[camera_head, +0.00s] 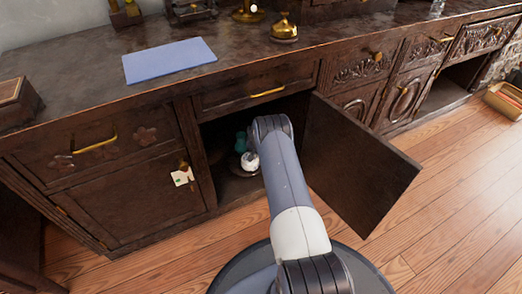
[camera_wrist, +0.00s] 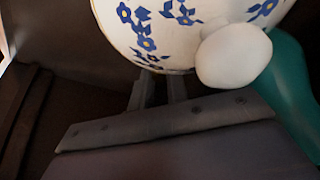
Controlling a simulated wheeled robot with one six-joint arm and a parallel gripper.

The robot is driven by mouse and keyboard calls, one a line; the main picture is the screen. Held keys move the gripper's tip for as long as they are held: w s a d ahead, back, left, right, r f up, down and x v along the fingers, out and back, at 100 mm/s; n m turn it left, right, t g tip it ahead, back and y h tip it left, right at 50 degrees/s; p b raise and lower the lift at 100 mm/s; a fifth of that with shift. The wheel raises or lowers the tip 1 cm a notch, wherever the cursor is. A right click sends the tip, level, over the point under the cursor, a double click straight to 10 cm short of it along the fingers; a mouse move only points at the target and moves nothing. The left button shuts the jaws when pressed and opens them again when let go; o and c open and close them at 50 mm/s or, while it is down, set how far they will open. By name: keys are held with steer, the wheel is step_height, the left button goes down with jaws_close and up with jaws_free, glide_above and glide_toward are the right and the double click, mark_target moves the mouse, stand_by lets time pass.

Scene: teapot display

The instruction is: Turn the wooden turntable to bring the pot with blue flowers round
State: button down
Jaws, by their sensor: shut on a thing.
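The white pot with blue flowers (camera_wrist: 150,30) fills the top of the wrist view, with a rounded white part (camera_wrist: 232,56) jutting towards me. A small white pot (camera_head: 250,161) also shows inside the open cabinet in the head view. The dark wooden turntable (camera_head: 237,169) is partly visible under it, mostly hidden by my arm. A teal vessel (camera_head: 241,142) stands behind; a teal shape (camera_wrist: 290,95) shows at the right of the wrist view. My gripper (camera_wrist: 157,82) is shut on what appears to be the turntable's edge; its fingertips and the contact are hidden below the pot.
The cabinet door (camera_head: 360,165) stands open to the right of my arm. The cabinet's left post (camera_head: 195,155) and the drawer (camera_head: 255,92) above bound the opening. A blue mat (camera_head: 170,60) and a brass bell (camera_head: 284,28) are on the countertop.

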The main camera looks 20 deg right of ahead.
steer(key=c, duration=1.4)
jaws_free()
steer(key=p+v, duration=0.5)
steer(key=v, duration=0.5)
steer(key=shift+s+r, duration=0.1)
steer(key=shift+r, duration=0.3)
steer(key=b+x, duration=0.5)
steer(key=x, duration=0.6)
steer(key=shift+a+f, duration=0.1)
steer(key=shift+f, duration=0.05)
steer(key=shift+r+n, duration=0.2)
steer(key=shift+n, duration=0.1)
